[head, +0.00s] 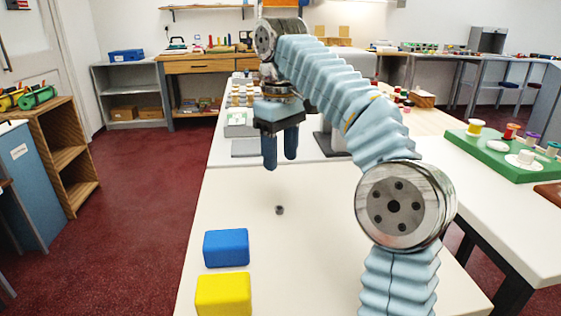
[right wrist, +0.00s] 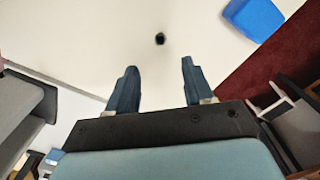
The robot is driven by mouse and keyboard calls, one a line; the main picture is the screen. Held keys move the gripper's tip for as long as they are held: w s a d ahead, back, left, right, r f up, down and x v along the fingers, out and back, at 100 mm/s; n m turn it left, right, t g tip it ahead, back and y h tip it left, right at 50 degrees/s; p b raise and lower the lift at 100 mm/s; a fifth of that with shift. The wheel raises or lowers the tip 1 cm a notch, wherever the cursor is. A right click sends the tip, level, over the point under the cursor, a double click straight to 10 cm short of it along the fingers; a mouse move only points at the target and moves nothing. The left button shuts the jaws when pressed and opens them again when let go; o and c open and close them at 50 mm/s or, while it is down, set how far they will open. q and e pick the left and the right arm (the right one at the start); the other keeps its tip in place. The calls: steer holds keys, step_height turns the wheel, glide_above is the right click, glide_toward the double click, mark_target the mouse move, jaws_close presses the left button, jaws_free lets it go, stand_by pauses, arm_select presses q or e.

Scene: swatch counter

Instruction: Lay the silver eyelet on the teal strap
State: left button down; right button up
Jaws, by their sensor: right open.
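A small dark grey ring-like piece, which looks like the eyelet (head: 279,210), lies alone on the white counter (head: 330,240). In the right wrist view the eyelet (right wrist: 160,39) shows as a dark spot beyond the fingertips, roughly in line with the gap between them. My right gripper (head: 281,160) is open and empty, pointing down above the counter and apart from the eyelet. Its two fingers (right wrist: 158,68) stand apart in the right wrist view. I cannot make out a teal strap in either view. My left gripper is out of view.
A blue block (head: 226,248) and a yellow block (head: 223,294) stand at the counter's near left. A green tray of spools (head: 510,160) sits on a side table at right. The counter around the eyelet is clear. Red floor lies left of the counter's edge.

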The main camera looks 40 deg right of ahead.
steer(key=n, duration=0.4)
steer(key=n+h, duration=0.2)
steer(key=n, duration=0.8)
glide_above(280, 212)
steer(key=a, duration=0.1)
steer(key=f, duration=0.6)
steer(key=shift+w+a+b, duration=0.15)
steer(key=shift+a+b, duration=0.05)
steer(key=shift+b, duration=0.15)
steer(key=shift+d+f+b, duration=0.25)
steer(key=shift+f+b, duration=0.1)
steer(key=shift+f, duration=1.2)
steer(key=shift+d+f+b, duration=0.2)
steer(key=shift+f+b, duration=0.1)
steer(key=shift+f, duration=1.25)
steer(key=shift+c, duration=0.5)
jaws_close()
